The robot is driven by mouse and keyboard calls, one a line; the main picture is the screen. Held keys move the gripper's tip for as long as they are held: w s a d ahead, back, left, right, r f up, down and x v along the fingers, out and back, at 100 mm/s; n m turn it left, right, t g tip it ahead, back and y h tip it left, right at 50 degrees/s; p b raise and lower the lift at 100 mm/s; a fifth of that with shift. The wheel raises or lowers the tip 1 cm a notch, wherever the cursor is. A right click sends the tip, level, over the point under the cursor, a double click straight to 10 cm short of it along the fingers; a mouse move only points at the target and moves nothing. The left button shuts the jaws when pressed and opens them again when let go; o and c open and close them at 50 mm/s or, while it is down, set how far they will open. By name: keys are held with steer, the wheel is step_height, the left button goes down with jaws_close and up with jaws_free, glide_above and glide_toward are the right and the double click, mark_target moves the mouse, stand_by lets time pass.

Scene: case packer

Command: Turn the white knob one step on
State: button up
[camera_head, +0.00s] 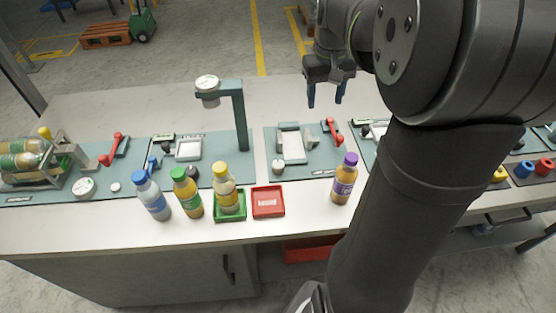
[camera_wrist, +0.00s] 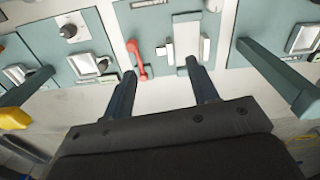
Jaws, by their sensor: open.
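A small white knob-like piece (camera_head: 277,166) sits at the near left of the middle teal panel (camera_head: 312,163). I cannot tell for sure which is the white knob. My gripper (camera_head: 325,97) is open and empty, above the far edge of the middle panel, apart from everything. In the wrist view its fingers (camera_wrist: 160,70) point toward a red lever (camera_wrist: 140,62) and a white-framed device (camera_wrist: 187,38).
Several bottles stand along the near edge, one in a green tray (camera_head: 230,213), beside a red tray (camera_head: 268,202). A teal post (camera_head: 240,118) with a dial rises left of my gripper. A bottle rack (camera_head: 30,160) is at far left. The far tabletop is clear.

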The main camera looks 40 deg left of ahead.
mark_target(278, 163)
steer(key=s+a+f+n, duration=0.2)
steer(key=s+a+n, duration=0.3)
steer(key=s, duration=0.6)
steer(key=shift+m, duration=0.4)
steer(key=f, duration=1.1)
steer(key=a+f, duration=0.1)
steer(key=f, duration=0.5)
steer(key=shift+w, duration=0.25)
steer(key=c, duration=1)
